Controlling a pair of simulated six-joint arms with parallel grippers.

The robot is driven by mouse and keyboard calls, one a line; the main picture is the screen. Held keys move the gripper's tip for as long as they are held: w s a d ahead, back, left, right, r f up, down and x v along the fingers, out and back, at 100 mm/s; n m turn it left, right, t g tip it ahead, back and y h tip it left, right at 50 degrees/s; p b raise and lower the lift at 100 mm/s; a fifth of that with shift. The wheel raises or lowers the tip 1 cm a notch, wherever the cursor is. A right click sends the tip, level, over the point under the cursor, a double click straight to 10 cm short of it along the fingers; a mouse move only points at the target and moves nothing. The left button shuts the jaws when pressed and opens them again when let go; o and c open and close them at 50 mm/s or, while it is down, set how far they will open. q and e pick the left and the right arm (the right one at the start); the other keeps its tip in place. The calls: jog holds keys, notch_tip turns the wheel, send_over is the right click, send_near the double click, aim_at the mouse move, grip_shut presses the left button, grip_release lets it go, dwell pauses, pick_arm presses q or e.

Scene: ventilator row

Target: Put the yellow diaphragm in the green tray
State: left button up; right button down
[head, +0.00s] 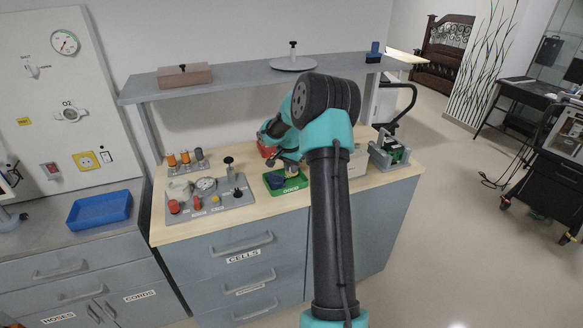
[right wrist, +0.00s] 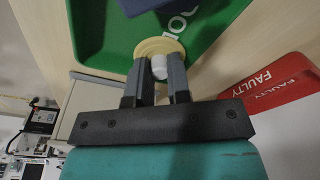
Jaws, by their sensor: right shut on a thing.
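The yellow diaphragm (right wrist: 152,46) is a pale yellow disc with a white knob, seen in the right wrist view. My right gripper (right wrist: 158,62) is shut on it by the knob, the disc lying just beyond the fingertips. The disc overlaps the green tray (right wrist: 95,32) in that view; whether it touches the tray I cannot tell. In the head view the green tray (head: 299,183), lettered GOOD, lies on the wooden worktop. My right gripper (head: 290,167) is over its back part there, and the diaphragm is not clear. My left gripper is not in view.
A dark blue piece (head: 276,181) sits in the green tray. A red tray (head: 266,149), lettered FAULTY, lies behind it. A grey panel with gauge and knobs (head: 228,201) is to the left. A grey shelf (head: 235,78) runs above. A blue tray (head: 98,210) is far left.

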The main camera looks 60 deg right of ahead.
jog(key=shift+f, duration=0.6)
jog(key=c, duration=1.1)
grip_release()
jog(key=shift+r, duration=0.1)
jog(key=r, duration=0.4)
jog(key=a+r, duration=0.1)
jog(key=r, duration=0.8)
jog(key=shift+a, duration=0.15)
